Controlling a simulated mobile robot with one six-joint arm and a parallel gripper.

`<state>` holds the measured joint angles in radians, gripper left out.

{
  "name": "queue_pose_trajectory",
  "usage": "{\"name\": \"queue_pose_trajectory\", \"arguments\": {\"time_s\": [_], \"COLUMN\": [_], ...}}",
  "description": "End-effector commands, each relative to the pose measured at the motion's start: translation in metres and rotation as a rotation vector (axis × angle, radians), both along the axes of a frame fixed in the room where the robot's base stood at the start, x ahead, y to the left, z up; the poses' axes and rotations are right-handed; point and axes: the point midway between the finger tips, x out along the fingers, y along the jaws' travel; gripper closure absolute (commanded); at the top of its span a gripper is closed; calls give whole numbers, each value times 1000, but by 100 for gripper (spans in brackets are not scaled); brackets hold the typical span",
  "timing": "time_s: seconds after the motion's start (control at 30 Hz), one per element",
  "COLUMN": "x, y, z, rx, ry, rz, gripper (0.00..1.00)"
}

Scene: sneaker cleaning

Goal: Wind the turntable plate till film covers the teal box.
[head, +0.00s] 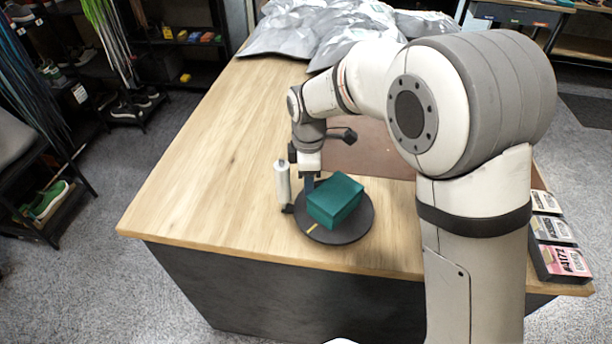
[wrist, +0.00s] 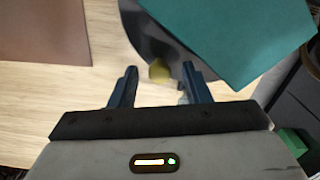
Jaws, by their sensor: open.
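The teal box (head: 336,200) sits on the round dark turntable plate (head: 356,228), which has a yellow mark near its front edge. The box's top is bare teal with no film visible on it. A white upright film roll (head: 283,182) stands left of the plate. My gripper (head: 309,188) points down at the plate's back left edge, close beside the box. In the wrist view my gripper (wrist: 160,88) is open, with a small yellow knob (wrist: 159,70) at the plate edge (wrist: 150,38) showing between and just beyond its fingertips. The teal box (wrist: 235,40) lies beyond the right finger.
The wooden table (head: 205,160) is clear at left. Crumpled silver bags (head: 340,35) lie at the back. A brown board (head: 375,150) lies behind the plate. Labelled boxes (head: 555,240) line the right edge. A green shoe (head: 48,200) is on a rack at left.

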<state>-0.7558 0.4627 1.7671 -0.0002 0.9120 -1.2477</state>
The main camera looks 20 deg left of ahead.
Motion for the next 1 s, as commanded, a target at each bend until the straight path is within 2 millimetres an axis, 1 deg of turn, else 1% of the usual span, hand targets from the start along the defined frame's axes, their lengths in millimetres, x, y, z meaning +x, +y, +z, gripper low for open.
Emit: {"name": "queue_pose_trajectory", "arguments": {"time_s": [0.07, 0.17, 0.4, 0.5, 0.63, 0.87, 0.93, 1.0], "x": [0, 0, 1, 0, 0, -1, 0, 3], "y": [0, 0, 0, 0, 0, 0, 0, -5], "z": [5, 17, 59, 70, 77, 78, 78, 77], "rx": [2, 3, 3, 2, 0, 0, 1, 8], "ry": [-1, -3, -3, -2, -1, -1, 0, 13], "rz": [0, 0, 0, 0, 1, 1, -2, -24], "gripper": [57, 57, 57, 57, 57, 57, 62, 67]}}
